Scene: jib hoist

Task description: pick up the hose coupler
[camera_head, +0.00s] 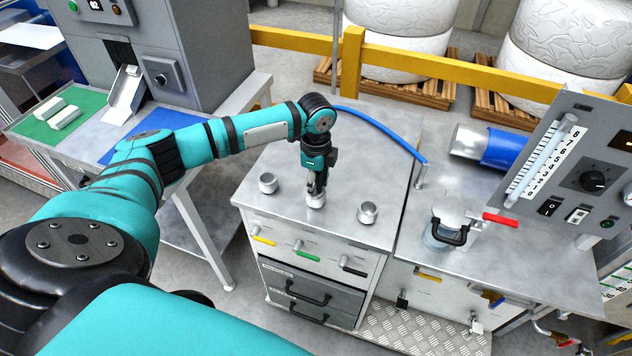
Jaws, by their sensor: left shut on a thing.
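My left gripper (317,187) points straight down over the middle of three metal ports on the steel cabinet top (345,150). It is shut on the hose coupler, which is mostly hidden between the fingers, at or just above the middle port (316,201). The blue hose (385,130) emerges from behind my left wrist and arcs right to a metal stub (421,177). I cannot tell whether the coupler touches the port. My right gripper is out of view.
Two more ports stand left (268,183) and right (368,212) of the gripper. Yellow, green and black levers are on the cabinet front. A red-handled valve (500,219), a blue-and-silver cylinder (485,147) and a grey control panel (570,165) stand at right. A yellow rail (440,70) runs behind.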

